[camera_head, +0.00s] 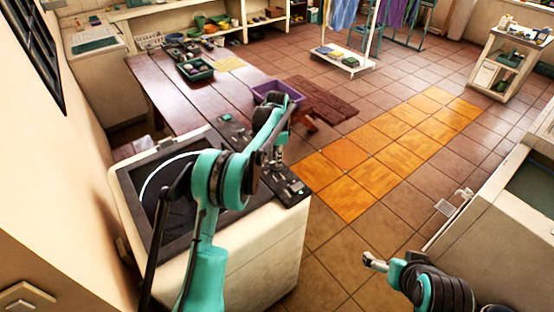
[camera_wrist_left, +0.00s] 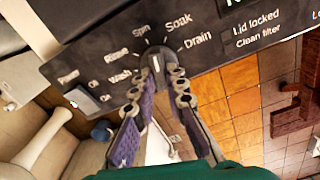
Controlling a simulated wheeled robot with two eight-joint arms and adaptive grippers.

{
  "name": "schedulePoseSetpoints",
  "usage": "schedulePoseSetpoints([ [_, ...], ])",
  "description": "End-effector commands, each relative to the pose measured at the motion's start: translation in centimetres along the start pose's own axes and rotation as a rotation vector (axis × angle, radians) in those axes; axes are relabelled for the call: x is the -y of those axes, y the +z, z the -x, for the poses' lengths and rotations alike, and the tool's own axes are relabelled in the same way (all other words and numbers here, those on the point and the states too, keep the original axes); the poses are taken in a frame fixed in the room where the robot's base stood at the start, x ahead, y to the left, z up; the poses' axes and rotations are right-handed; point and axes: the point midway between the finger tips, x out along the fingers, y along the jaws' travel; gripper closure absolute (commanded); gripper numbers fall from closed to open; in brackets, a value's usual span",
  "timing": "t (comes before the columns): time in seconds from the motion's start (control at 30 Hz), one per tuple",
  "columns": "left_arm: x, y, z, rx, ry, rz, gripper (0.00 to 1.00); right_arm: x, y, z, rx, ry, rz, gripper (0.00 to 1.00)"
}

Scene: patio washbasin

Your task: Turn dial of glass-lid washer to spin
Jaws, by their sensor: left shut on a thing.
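The glass-lid washer (camera_head: 262,245) stands at the left in the head view, its lid down. Its dark control panel (camera_head: 232,130) runs along the right side of its top. In the left wrist view the dial (camera_wrist_left: 156,62) sits among the labels Wash, Rinse, Spin, Soak and Drain. Its white mark points up, roughly between Spin and Soak; the exact setting is hard to tell. My left gripper (camera_wrist_left: 161,82) is shut on the dial; in the head view my arm partly hides this spot. My right gripper (camera_head: 372,261) is low at the right, away from the washer.
A wooden table (camera_head: 170,90) with a green tray (camera_head: 196,70) and a purple bin (camera_head: 277,93) stands beyond the washer. A white appliance (camera_head: 500,215) is at the right. Tiled floor lies open between them. A wall is close on the left.

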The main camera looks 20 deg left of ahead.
Motion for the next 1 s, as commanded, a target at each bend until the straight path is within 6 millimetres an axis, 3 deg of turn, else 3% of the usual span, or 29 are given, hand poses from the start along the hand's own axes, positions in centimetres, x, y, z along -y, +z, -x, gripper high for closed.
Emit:
schedulePoseSetpoints([
  [0.4,0.19,0.03,0.06,-0.001,-0.002,0.211,1.0,0.0,0.09,-0.13,0.0,0.0,0.0,0.0],
  [0.97,0.21,0.03,0.08,-0.001,-0.002,0.245,1.0,0.0,0.1,-0.14,0.0,0.0,0.0,0.0],
  [1.0,0.21,0.03,0.09,-0.001,-0.002,0.245,0.82,0.0,0.1,-0.13,0.0,0.0,0.0,0.0],
])
